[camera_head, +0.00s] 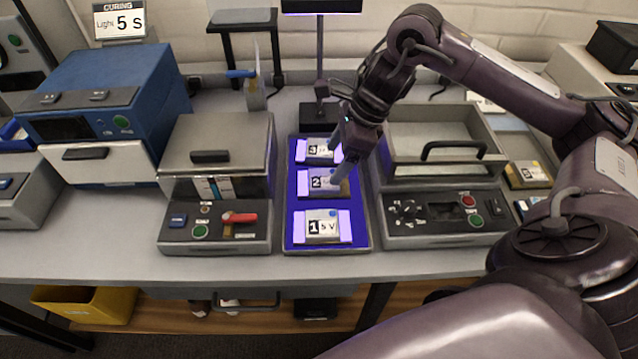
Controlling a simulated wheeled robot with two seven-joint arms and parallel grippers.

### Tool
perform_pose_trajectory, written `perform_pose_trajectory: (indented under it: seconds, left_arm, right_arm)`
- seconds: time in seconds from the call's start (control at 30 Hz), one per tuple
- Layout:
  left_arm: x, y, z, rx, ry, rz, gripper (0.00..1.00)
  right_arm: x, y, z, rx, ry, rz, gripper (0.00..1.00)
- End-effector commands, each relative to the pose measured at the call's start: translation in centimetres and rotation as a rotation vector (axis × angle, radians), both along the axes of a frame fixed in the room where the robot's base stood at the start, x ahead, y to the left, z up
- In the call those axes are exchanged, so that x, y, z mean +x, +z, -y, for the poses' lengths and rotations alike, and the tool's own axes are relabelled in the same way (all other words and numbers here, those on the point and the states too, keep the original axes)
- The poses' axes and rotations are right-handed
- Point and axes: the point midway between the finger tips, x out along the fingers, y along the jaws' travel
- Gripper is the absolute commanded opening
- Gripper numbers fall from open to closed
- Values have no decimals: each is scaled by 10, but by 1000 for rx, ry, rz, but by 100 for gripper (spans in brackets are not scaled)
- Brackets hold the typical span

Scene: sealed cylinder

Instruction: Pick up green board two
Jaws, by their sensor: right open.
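Board two is a small block labelled "2" (313,184), looking purple-grey under the violet light. It lies in the middle of a blue-lit tray (291,243), between board three (314,150) at the back and board one (321,228) at the front. My right gripper (338,176) points down at the right part of board two, and its fingers cover some of it. The jaws are open. I cannot tell whether the fingertips touch the board. My left gripper is not in view.
A grey machine with a red lever (214,215) stands left of the tray. Another with an open-topped box (440,170) stands close on the right. A lamp stand (320,80) is behind the tray. A blue machine (110,85) is at the left.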

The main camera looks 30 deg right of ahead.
Motion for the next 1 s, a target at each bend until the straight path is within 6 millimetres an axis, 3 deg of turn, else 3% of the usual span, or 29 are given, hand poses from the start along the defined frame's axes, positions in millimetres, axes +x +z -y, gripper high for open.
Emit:
perform_pose_trajectory:
  seconds: [0.13, 0.5, 0.77, 1.0]
  left_arm:
    - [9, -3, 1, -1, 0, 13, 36]
    - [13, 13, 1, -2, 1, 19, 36]
    - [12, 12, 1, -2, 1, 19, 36]
    - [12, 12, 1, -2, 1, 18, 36]
  right_arm:
    - [3, -17, -6, 4, 0, -4, 75]
    - [14, -59, -20, 1, -1, -2, 75]
    - [15, -62, -21, 0, -1, 0, 75]
    - [15, -62, -21, 0, -1, 0, 43]
